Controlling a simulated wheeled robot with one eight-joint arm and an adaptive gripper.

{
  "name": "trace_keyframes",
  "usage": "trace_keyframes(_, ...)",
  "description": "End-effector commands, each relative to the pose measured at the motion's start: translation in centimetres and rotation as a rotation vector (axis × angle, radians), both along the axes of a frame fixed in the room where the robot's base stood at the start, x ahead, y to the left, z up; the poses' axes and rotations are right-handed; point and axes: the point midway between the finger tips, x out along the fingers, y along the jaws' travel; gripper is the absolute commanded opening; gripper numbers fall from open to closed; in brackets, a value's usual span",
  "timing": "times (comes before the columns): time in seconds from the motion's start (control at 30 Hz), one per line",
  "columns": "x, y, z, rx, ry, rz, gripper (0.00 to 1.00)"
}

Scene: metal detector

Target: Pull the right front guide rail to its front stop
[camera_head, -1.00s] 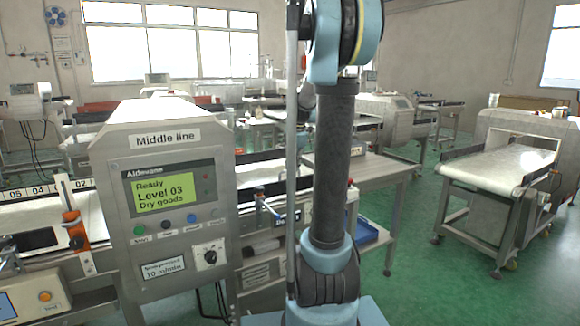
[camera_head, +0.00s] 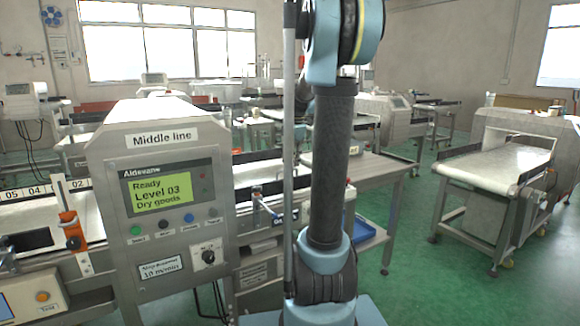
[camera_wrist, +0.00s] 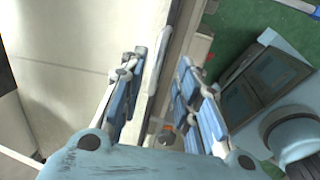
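The grey Middle line metal detector (camera_head: 160,200) stands left of centre in the head view, with its screen reading Ready, Level 03, Dry goods. On its right side, a dark front rail (camera_head: 268,203) runs along the near edge of the belt, partly hidden by my arm. In the wrist view, my gripper (camera_wrist: 160,98) has its blue-padded fingers spread apart. A narrow pale bar (camera_wrist: 158,75) lies between them, close to the left finger; I cannot tell whether they touch. My gripper is not visible in the head view.
A pale belt surface (camera_wrist: 75,45) fills the left of the wrist view. An orange post (camera_head: 70,230) stands by the left conveyor. Another conveyor (camera_head: 485,170) stands at the right. Green floor (camera_head: 430,285) is open between.

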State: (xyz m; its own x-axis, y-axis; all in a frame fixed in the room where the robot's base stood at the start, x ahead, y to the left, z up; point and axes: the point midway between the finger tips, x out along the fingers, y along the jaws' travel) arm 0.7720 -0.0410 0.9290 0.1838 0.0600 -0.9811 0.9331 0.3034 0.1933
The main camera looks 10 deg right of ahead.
Motion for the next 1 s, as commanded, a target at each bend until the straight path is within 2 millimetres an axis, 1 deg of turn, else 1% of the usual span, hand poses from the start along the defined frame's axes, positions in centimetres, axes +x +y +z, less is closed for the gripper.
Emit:
trace_keyframes(0.1,-0.4,-0.1,2.1,0.0,0.0,-0.001,0.3)
trace_keyframes(0.3,-1.0,-0.4,5.5,0.0,0.001,-0.001,0.3)
trace_keyframes(0.5,-1.4,-0.5,7.9,0.0,0.002,-0.001,0.3)
trace_keyframes(0.7,-1.6,-0.6,8.9,0.0,0.002,-0.001,0.3)
trace_keyframes(1.0,-1.6,-0.6,8.9,0.0,0.002,-0.001,0.3)
